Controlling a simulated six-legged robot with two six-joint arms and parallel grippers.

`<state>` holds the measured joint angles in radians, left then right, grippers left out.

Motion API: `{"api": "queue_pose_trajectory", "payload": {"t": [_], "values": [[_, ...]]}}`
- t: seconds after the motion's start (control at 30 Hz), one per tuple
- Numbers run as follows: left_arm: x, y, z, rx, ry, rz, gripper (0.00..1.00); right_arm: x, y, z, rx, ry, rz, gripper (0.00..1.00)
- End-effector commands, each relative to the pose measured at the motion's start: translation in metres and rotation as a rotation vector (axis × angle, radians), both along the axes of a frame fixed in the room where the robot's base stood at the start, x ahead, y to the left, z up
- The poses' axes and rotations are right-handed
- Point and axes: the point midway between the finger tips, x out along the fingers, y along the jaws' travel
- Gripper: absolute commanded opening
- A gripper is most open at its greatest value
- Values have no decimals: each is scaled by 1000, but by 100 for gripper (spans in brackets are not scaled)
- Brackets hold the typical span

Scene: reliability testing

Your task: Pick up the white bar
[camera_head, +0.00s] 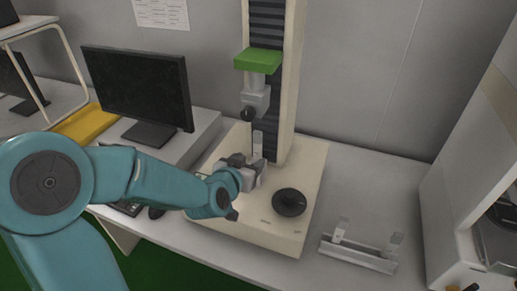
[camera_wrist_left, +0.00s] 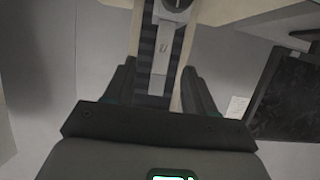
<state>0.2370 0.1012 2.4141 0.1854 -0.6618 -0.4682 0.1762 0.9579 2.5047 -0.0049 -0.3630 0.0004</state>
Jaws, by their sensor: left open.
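A white bar (camera_head: 258,143) stands upright at the testing machine, below its upper clamp (camera_head: 255,100). I cannot tell whether the fingers touch the bar. Two more white pieces, left (camera_head: 341,229) and right (camera_head: 394,243), stand in a rack (camera_head: 357,256). My right gripper is not in view.
The testing machine has a cream base (camera_head: 245,229), a tall column (camera_head: 288,70), a green block (camera_head: 258,61) and a black round knob (camera_head: 289,202). A monitor (camera_head: 138,85) stands to the left. A white cabinet (camera_head: 470,150) stands at the right. Bare table lies behind the rack.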

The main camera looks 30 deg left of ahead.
Motion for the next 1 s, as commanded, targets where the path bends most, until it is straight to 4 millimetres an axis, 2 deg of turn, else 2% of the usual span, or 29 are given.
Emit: {"api": "queue_pose_trajectory", "payload": {"t": [0.1, 0.37, 0.6, 0.9, 0.97, 1.0], "values": [[21, 5, -9, -1, 3, 0, 55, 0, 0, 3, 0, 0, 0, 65], [43, 11, -16, 0, 2, 1, 55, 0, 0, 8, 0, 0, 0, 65], [78, 22, -28, 0, 2, 0, 55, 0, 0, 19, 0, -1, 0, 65], [84, 24, -32, 0, 0, 0, 55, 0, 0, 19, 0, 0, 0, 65], [84, 24, -32, 0, 0, 0, 39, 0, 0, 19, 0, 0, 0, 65], [84, 24, -32, 0, 0, 0, 26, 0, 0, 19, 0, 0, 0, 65]]}}
